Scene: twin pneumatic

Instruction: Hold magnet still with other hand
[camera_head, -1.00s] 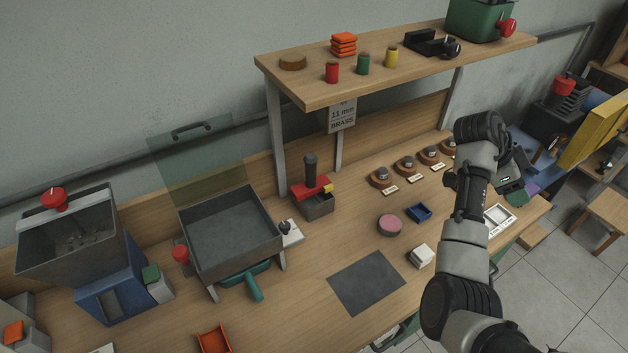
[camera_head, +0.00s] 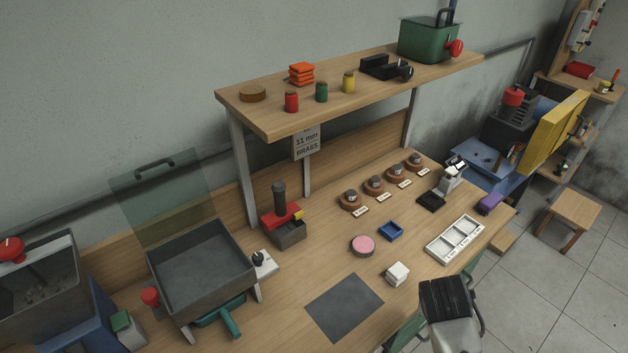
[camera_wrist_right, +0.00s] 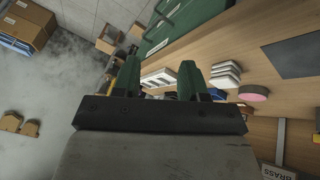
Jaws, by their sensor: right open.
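I cannot tell for certain which thing is the magnet. A pink round disc (camera_head: 362,245) lies mid-bench and also shows in the right wrist view (camera_wrist_right: 253,93). A black-handled red and grey device (camera_head: 284,221) stands under the shelf. A small blue tray (camera_head: 390,231) and a white block (camera_head: 397,273) lie near the disc. My right gripper (camera_wrist_right: 160,67) is open and empty, with its green fingers apart, off the bench's front edge. In the head view only part of my right arm shows at the bottom. My left gripper is not in view.
A grey mat (camera_head: 344,307) lies at the front of the bench. A white compartment tray (camera_head: 455,239) lies to the right. A shelf (camera_head: 330,108) overhangs the back. A grey sieve box (camera_head: 200,262) stands left. The bench between disc and mat is clear.

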